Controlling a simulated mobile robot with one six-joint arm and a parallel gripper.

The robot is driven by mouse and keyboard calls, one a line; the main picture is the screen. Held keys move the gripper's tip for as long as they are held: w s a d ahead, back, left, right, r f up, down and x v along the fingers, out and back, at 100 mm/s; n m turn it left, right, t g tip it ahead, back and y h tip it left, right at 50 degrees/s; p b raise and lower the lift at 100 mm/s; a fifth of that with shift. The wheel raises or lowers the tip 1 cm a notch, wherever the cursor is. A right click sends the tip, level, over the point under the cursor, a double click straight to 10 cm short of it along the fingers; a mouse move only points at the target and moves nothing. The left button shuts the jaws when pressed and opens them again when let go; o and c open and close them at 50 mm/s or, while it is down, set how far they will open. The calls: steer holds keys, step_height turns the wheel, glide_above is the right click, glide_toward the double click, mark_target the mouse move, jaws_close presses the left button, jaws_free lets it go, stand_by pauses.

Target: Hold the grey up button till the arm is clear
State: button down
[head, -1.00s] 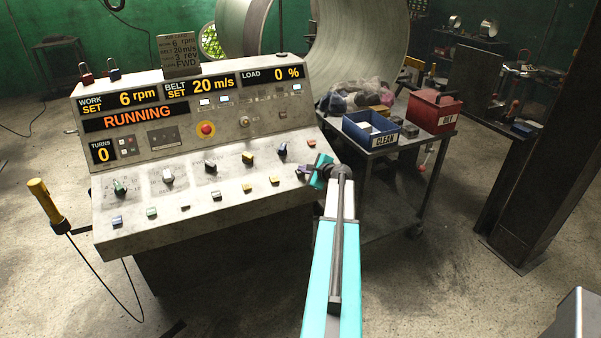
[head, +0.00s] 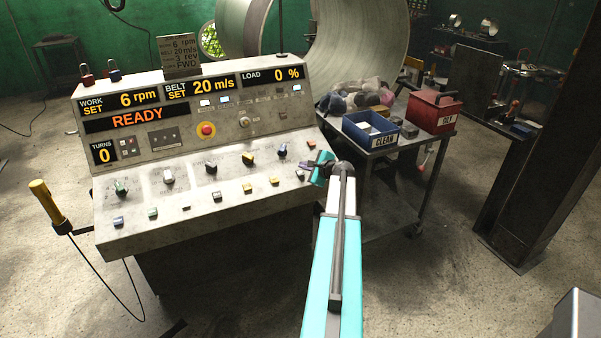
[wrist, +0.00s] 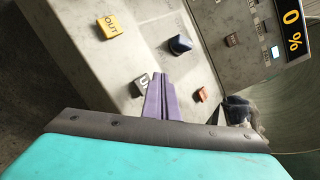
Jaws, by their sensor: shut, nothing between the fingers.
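The grey button (wrist: 139,84), with a white letter partly hidden, sits on the sloped console panel. It also shows near the panel's right end in the head view (head: 300,175). My gripper (wrist: 158,96) is shut and empty, its purple fingers together, overlapping the button's right side in the wrist view. In the head view my gripper (head: 312,165) is just above and right of the button, which shows uncovered; it looks clear, though the exact gap is hard to judge. The console's status display (head: 137,116) reads READY, with 6 rpm, 20 m/s, load 0 % and turns 0.
A yellow OUT button (wrist: 110,28), a dark blue knob (wrist: 180,45) and an orange button (wrist: 200,94) surround the grey one. A red stop button (head: 206,129) is on the upright panel. A cart with a blue CLEAN bin (head: 385,136) and red bin (head: 437,112) stands right.

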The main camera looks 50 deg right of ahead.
steer(key=shift+s+a+r+p, duration=0.1)
steer(key=shift+s+r+p, duration=0.15)
steer(key=shift+r, duration=0.35)
steer(key=shift+s+a+r+p, duration=0.15)
steer(key=shift+r+p, duration=0.15)
steer(key=shift+r, duration=0.3)
steer(key=shift+s+a+r+p, duration=0.1)
steer(key=shift+s+r+p, duration=0.15)
steer(key=shift+r, duration=0.35)
steer(key=shift+w, duration=0.1)
